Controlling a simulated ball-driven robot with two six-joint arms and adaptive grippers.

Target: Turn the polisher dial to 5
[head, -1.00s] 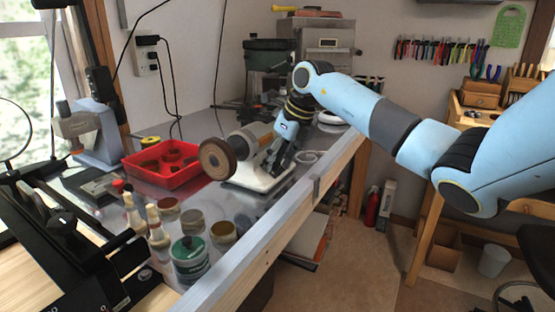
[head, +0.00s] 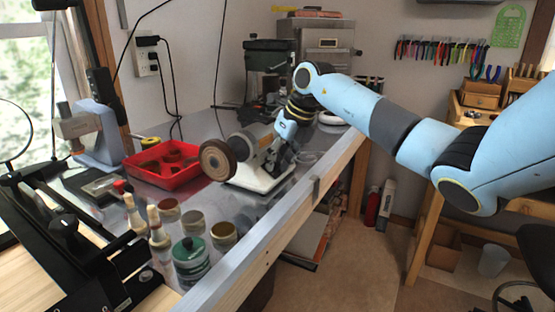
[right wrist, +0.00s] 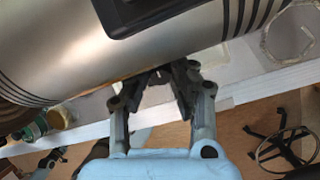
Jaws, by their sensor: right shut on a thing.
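The polisher (head: 262,137) stands on the metal bench, with a brown round wheel (head: 217,160) at its left end and a white base (head: 260,179). In the right wrist view its silver motor body (right wrist: 165,38) fills the top. My right gripper (head: 283,150) is at the polisher's right front side. In the right wrist view its fingertips (right wrist: 159,80) are closed together on the small dark dial (right wrist: 159,74) just below the motor body. The fingers mostly hide the dial, and its number marks cannot be read. My left gripper is not in view.
A red tray (head: 162,178) lies left of the polisher. Several jars, including a green one (head: 190,252), and bottles stand in front. The bench's front edge (head: 290,215) runs close below the polisher.

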